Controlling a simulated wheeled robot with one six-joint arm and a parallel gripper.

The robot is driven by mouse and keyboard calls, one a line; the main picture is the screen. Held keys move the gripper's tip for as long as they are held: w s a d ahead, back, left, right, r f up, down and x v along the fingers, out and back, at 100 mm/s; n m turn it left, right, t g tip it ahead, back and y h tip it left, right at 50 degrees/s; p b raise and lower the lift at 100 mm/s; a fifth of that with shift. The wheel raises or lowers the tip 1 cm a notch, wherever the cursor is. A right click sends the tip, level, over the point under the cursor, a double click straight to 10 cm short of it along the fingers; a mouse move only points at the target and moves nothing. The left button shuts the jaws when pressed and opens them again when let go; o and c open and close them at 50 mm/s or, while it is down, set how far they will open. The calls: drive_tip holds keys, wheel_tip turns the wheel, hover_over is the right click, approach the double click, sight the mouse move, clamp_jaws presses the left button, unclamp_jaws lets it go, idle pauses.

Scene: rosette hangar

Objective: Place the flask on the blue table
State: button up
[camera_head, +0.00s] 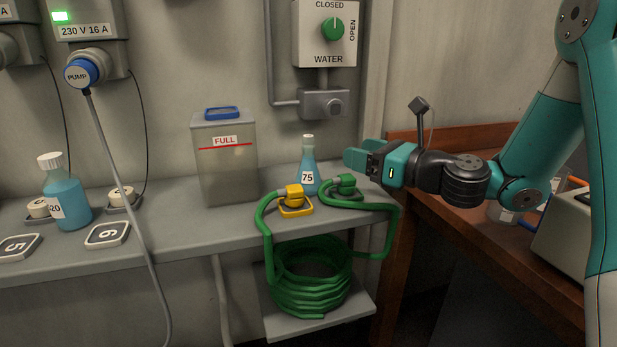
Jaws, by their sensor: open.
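A conical flask (309,172) of blue liquid, with a pale stopper and a "75" label, stands upright on the grey bench near its right end. My gripper (359,152) is open, with nothing seen between its fingers. It points left, to the right of the flask, with a gap between them in the picture. I cannot tell how far apart they are in depth. No blue table is in view.
Yellow (295,200) and green (343,188) hose couplings sit close before the flask. A "FULL" tank (224,160) stands to its left. Farther left are a "20" bottle (66,195) and the pump cable (120,180). A brown wooden table (460,143) is at right.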

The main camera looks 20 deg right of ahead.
sight(313, 140)
drive_tip(key=x, duration=1)
drive_tip(key=shift+s+a+r+p, duration=0.1)
drive_tip(key=shift+a+r+p, duration=0.05)
drive_tip(key=shift+p, duration=0.25)
drive_tip(key=x, duration=0.5)
drive_tip(key=shift+p, duration=0.3)
clamp_jaws()
